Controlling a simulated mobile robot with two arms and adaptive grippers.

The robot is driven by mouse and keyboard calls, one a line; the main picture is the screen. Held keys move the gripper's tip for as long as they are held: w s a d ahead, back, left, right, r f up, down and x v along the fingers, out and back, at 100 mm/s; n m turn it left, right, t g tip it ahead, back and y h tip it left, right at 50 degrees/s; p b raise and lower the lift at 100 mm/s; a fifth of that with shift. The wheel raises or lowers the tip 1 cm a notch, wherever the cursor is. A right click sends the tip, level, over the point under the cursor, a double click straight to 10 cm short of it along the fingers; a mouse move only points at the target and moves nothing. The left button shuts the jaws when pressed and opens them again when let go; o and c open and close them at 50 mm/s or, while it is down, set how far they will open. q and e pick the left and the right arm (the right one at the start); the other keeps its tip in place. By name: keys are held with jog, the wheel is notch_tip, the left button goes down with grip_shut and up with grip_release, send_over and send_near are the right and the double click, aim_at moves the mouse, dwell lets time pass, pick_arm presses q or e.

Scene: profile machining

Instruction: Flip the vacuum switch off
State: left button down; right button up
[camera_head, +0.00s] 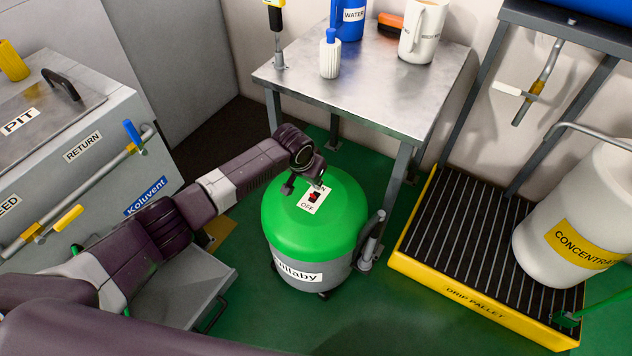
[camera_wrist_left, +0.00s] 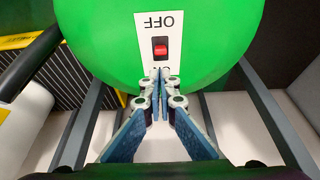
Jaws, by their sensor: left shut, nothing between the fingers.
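The vacuum (camera_head: 333,225) has a green domed lid and a grey drum, and stands on the green floor. A white plate with ON and OFF lettering lies on its lid. The red vacuum switch (camera_head: 314,197) is in the middle of the plate; the left wrist view shows the switch (camera_wrist_left: 160,48) too. Which way the rocker is tipped I cannot tell. My left gripper (camera_head: 319,183) is at the ON end of the plate. In the left wrist view its shut, empty fingertips (camera_wrist_left: 161,73) partly cover the ON lettering, beside the switch. Whether they touch the plate is unclear.
A metal table (camera_head: 370,75) with bottles and a mug stands behind the vacuum. A yellow drip pallet (camera_head: 470,300) with a white concentrate container (camera_head: 578,225) is at the right. A grey machine (camera_head: 75,150) with pipes and valve handles stands at the left.

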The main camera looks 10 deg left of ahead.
pick_arm(q)
jog(key=v, duration=0.8)
pick_arm(e)
jog(key=shift+s+f, duration=0.1)
jog(key=shift+s, duration=0.45)
jog(key=shift+w, duration=0.1)
